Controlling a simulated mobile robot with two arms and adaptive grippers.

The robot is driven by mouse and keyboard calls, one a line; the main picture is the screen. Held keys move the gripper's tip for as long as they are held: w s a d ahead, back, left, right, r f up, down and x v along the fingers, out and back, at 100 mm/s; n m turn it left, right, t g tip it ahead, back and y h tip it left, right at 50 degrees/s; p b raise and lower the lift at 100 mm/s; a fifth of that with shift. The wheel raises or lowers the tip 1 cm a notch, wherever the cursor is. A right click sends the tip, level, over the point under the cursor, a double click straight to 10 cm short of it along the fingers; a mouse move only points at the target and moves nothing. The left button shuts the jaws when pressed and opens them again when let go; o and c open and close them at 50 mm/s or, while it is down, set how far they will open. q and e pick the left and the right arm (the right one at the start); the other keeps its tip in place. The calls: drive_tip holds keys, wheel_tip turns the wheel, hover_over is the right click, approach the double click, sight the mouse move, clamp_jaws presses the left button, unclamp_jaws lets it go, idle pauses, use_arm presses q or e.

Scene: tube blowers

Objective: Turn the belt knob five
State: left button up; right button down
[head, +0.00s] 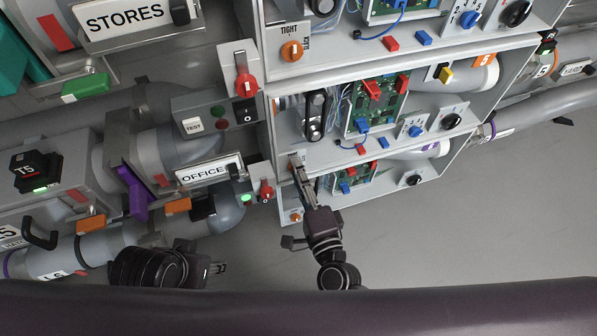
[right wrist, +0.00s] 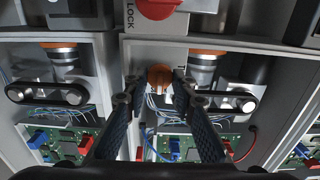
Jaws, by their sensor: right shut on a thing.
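An orange knob (head: 294,161) sits on the left side of the middle open box in the head view. The same kind of orange knob (right wrist: 160,77) shows in the right wrist view, below a red part. My right gripper (head: 297,166) is at the middle box's knob, with its two fingers (right wrist: 157,88) on either side of it, shut on it. The fingers partly hide the knob and its label in the head view. My left gripper (head: 219,267) is low at the left, away from the boxes; its finger gap is too small to tell.
Another orange knob (head: 291,50), marked TIGHT and SLACK, is on the upper box, and one (head: 295,217) is on the lower box. A belt on two pulleys (head: 316,116) and a green circuit board (head: 377,101) are near. A red switch (head: 245,76) stands left. Grey floor (head: 500,210) is clear.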

idle(0.5)
drive_tip(key=c, duration=1.9)
unclamp_jaws()
drive_tip(key=v, duration=1.2)
